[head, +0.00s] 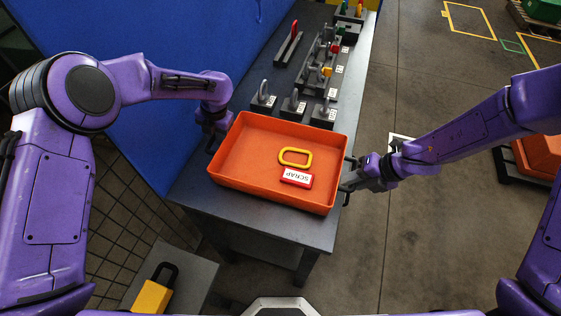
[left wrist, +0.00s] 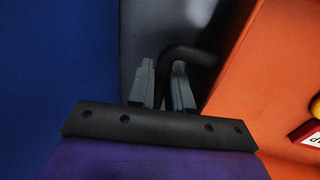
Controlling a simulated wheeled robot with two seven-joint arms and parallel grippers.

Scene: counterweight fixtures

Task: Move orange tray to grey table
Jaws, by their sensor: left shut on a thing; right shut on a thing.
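The orange tray (head: 245,165) is over the near end of a dark grey table (head: 315,232); I cannot tell whether it rests on it or is held just above. In it lie a yellow ring (head: 295,149) and a red block (head: 297,181) with a white label reading SCRAP. My left gripper (head: 212,138) is shut at the tray's left side. In the left wrist view its fingers (left wrist: 162,85) close on a black bar handle (left wrist: 190,55) beside the orange wall (left wrist: 262,85). My right gripper (head: 349,178) is shut at the tray's right side, its grip partly hidden.
Several dark weights with ring handles (head: 293,104) stand behind the tray, with coloured fixtures further back. A blue panel (head: 140,140) borders the table's left side. A lighter grey surface (head: 200,270) at lower left bears a yellow block (head: 152,297) with a black handle.

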